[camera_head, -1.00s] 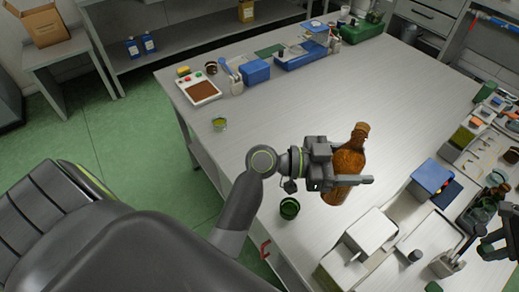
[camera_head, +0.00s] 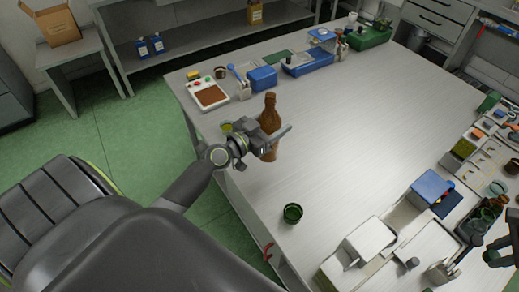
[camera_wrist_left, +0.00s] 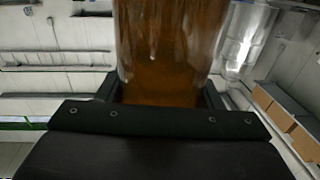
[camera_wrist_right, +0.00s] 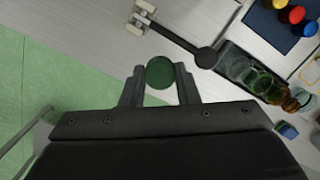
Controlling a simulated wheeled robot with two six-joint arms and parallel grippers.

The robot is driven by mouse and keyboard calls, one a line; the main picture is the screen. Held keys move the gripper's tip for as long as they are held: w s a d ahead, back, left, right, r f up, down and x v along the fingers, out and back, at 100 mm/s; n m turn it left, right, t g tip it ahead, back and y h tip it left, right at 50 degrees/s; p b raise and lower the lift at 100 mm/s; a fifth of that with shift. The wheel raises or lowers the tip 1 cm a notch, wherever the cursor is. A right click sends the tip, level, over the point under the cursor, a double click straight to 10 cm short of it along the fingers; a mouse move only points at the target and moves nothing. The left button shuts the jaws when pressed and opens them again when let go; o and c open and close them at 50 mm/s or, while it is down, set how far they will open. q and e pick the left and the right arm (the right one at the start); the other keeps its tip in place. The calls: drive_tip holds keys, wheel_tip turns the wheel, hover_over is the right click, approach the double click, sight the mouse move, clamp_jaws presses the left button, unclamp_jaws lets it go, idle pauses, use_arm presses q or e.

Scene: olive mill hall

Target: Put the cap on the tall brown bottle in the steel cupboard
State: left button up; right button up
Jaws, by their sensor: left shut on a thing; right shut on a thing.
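The tall brown bottle (camera_head: 269,118) is upright in my left gripper (camera_head: 270,143), which is shut around its lower body over the left edge of the worktable. Its brown glass body (camera_wrist_left: 172,50) fills the middle of the left wrist view; its mouth is out of that view. My right gripper (camera_head: 492,254) is at the right edge of the head view, partly cut off. In the right wrist view it is shut on a round dark green cap (camera_wrist_right: 160,73) between its fingertips. I cannot make out a steel cupboard for certain.
A green cup (camera_head: 292,213) stands near the worktable's (camera_head: 340,130) front left edge. A white box (camera_head: 371,239), a blue box (camera_head: 432,188) and a tray with small glass jars lie at the right. The table's middle is clear.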

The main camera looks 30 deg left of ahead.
sight(464, 254)
use_arm(q)
drive_tip(key=shift+a+r+n+y, duration=0.2)
drive_tip(key=shift+a+y, duration=0.2)
drive_tip(key=shift+a, duration=0.45)
drive_tip(key=shift+a+r+n+y, duration=0.15)
drive_tip(key=shift+a+y, duration=0.25)
drive_tip(key=shift+a, duration=0.4)
use_arm(e)
drive_tip(key=shift+r, duration=0.2)
